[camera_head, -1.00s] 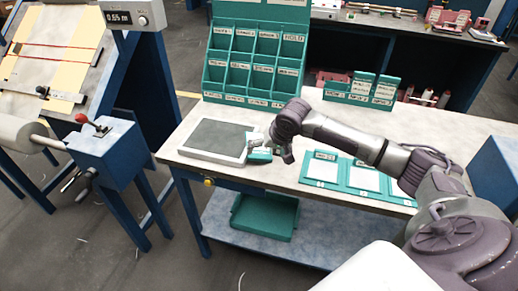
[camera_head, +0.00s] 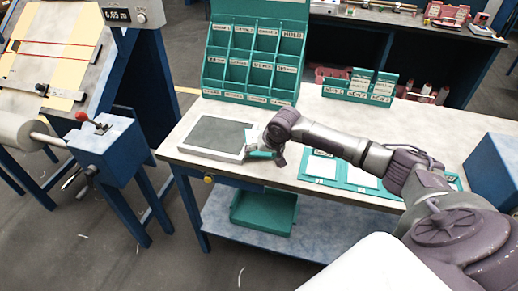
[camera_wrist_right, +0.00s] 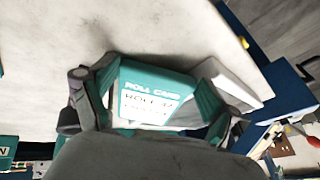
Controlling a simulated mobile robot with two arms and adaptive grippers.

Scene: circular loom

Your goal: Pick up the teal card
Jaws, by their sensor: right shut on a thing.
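In the head view the right gripper (camera_head: 258,142) is at the right edge of the grey-topped scale or tray (camera_head: 213,139). A small part of the teal card (camera_head: 259,154) shows below the fingers there; the rest is hidden. I cannot tell whether the card touches the table. My left gripper is not in view.
A teal pigeonhole rack (camera_head: 253,62) stands at the back of the table (camera_head: 335,118). A small teal sorter (camera_head: 360,88) stands to its right. Teal frames with white cards (camera_head: 322,165) lie under my right arm. A teal bin (camera_head: 263,212) sits on the lower shelf.

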